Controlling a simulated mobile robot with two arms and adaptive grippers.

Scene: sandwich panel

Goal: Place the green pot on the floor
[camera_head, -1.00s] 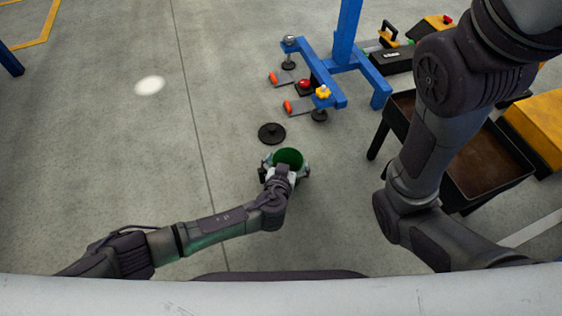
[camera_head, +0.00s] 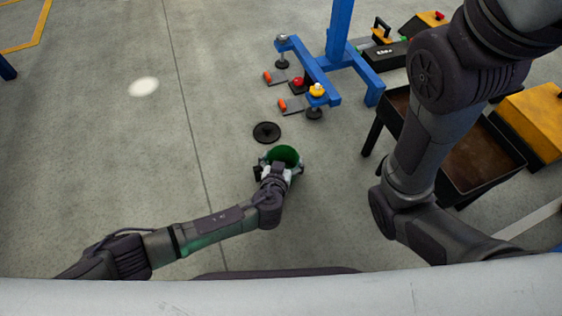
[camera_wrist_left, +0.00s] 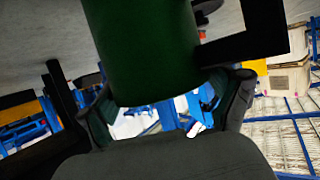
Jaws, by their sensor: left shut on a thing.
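I cannot tell whether the pot's base touches the concrete floor (camera_head: 110,150). My right gripper is out of view.
A black round disc (camera_head: 267,132) lies on the floor just beyond the pot. A blue stand (camera_head: 320,76) with red and yellow parts is farther back. A dark cart with a brown tray (camera_head: 482,160) and a yellow block (camera_head: 535,112) stand to the right. Floor to the left is clear.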

